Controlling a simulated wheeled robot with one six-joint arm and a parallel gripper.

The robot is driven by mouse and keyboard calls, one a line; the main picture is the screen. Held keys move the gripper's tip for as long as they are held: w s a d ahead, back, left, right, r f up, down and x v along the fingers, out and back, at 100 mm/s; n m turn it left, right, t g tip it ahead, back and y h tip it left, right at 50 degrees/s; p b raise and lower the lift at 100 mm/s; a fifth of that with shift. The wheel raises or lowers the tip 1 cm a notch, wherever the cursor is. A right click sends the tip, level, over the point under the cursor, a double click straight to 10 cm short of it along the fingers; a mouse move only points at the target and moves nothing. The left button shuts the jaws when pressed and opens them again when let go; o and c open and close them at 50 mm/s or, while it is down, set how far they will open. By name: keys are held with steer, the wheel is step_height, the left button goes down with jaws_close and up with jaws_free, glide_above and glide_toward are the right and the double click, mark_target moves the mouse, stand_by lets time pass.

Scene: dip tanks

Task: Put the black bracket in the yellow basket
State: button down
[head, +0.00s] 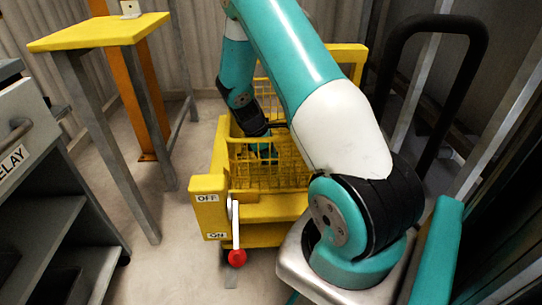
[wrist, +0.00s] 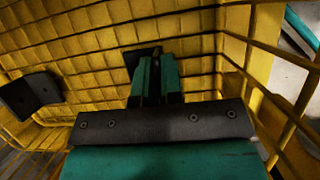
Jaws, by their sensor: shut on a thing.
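The yellow wire basket (head: 262,178) sits in a yellow frame in the middle of the head view. My gripper (head: 262,150) reaches down inside it, partly hidden by the mesh and my arm. In the wrist view my gripper (wrist: 158,66) has its teal fingers close together, shut on a dark flat piece, a black bracket (wrist: 136,57). The bracket shows at the fingertips against the basket's mesh (wrist: 80,45); whether it touches the mesh I cannot tell.
A lever with a red knob (head: 237,258) hangs down beside the ON label on the yellow frame. A yellow-topped table (head: 98,32) stands at the left, with a grey cart (head: 40,170) nearer. A black tubular handle (head: 440,25) rises at the right. Bare floor lies between cart and basket.

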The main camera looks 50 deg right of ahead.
steer(key=shift+f, duration=0.6)
steer(key=c, duration=1.3)
jaws_free()
steer(key=shift+o, duration=0.2)
